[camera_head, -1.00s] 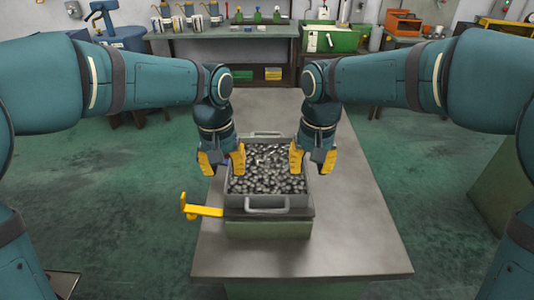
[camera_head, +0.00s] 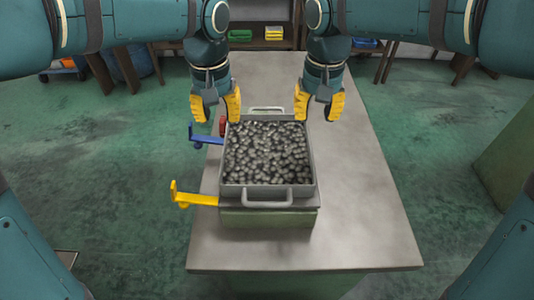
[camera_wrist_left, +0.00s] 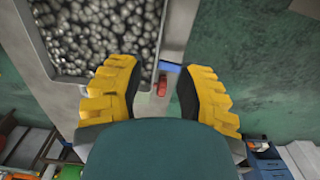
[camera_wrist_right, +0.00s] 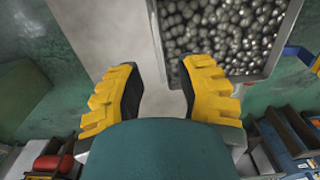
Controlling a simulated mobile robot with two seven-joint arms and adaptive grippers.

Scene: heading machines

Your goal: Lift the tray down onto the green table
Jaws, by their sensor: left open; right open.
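The grey tray (camera_head: 304,193) is full of shiny metal pieces (camera_head: 266,152) and has a handle at its near end and one at its far end. It rests level on a green block (camera_head: 266,218) on a grey-topped table (camera_head: 350,225). My left gripper (camera_head: 217,110) is open and empty by the tray's far left corner. My right gripper (camera_head: 319,110) is open and empty by its far right corner. The tray also shows in the left wrist view (camera_wrist_left: 52,72) and the right wrist view (camera_wrist_right: 164,45), with no finger closed on it.
A yellow lever (camera_head: 195,199) and a blue lever (camera_head: 207,140) stick out left of the tray. A small red part (camera_head: 222,126) is beside its far left corner. A green surface (camera_head: 508,160) stands at the right edge, across open floor. The table right of the tray is clear.

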